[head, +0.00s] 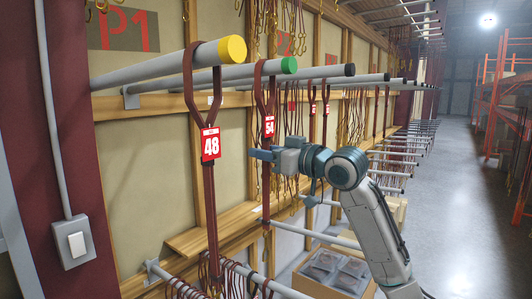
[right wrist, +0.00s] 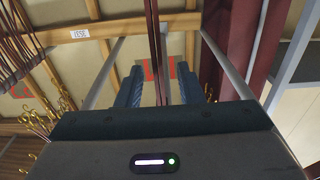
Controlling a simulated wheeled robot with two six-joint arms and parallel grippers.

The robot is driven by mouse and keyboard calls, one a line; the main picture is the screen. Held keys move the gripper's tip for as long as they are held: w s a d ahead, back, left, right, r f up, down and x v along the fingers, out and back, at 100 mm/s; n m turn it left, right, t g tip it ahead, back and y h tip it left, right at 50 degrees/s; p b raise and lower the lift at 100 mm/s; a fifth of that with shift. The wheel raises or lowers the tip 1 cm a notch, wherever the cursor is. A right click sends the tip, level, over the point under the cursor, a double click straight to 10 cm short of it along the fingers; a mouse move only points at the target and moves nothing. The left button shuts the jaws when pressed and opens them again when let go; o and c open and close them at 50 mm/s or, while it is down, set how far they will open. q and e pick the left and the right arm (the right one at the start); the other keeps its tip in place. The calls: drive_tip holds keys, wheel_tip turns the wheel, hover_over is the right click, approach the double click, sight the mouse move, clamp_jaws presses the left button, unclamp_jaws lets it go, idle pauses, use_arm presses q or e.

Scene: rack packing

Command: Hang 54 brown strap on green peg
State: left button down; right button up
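The brown strap tagged 54 (head: 268,126) hangs down from the peg with the green end cap (head: 289,65). Its upper loop passes over that peg just behind the cap. My right gripper (head: 256,154) is beside the strap, a little below its red tag. In the right wrist view, a brown strap (right wrist: 156,35) runs between the two fingers of my right gripper (right wrist: 159,80). The fingers stand apart with gaps on both sides of the strap. My left gripper is in neither view.
A strap tagged 48 (head: 209,145) hangs on the yellow-capped peg (head: 231,49) in front. A black-capped peg (head: 340,71) lies behind. Lower rails (head: 270,286) carry more straps. A cardboard box (head: 336,270) sits below my right arm. The aisle floor (head: 460,220) is clear.

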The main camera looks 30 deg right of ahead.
drive_tip(key=b+v, duration=0.7)
drive_tip(key=v, duration=0.3)
drive_tip(key=shift+s+d, duration=0.15)
drive_tip(key=shift+s, duration=0.2)
idle(0.3)
